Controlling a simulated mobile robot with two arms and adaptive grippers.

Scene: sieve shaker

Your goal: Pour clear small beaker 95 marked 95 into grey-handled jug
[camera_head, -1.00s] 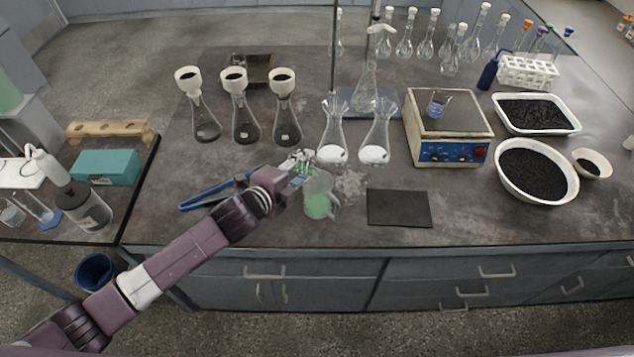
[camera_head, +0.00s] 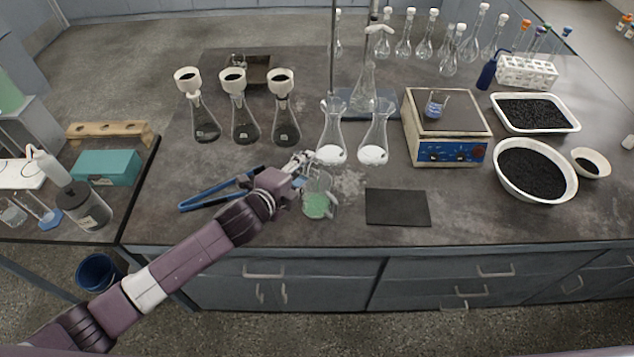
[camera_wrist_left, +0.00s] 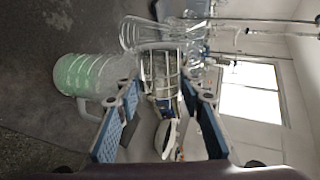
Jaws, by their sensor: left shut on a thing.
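My left gripper (camera_head: 302,170) is just above and behind the grey-handled jug (camera_head: 318,206), which stands on the bench with green liquid in it. In the left wrist view the gripper (camera_wrist_left: 160,100) is shut on a clear small beaker (camera_wrist_left: 160,68), held between its blue-padded fingers. The beaker looks empty or nearly so, and its number cannot be read. The jug (camera_wrist_left: 80,76) is beside it at the left of the wrist view, its handle towards the fingers. In the head view the beaker blends with the jug's rim, so its exact tilt is unclear. My right gripper is not in view.
Two flasks with white powder (camera_head: 332,150) stand just behind the jug. Blue tongs (camera_head: 215,192) lie left of it, a dark mat (camera_head: 397,207) to its right.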

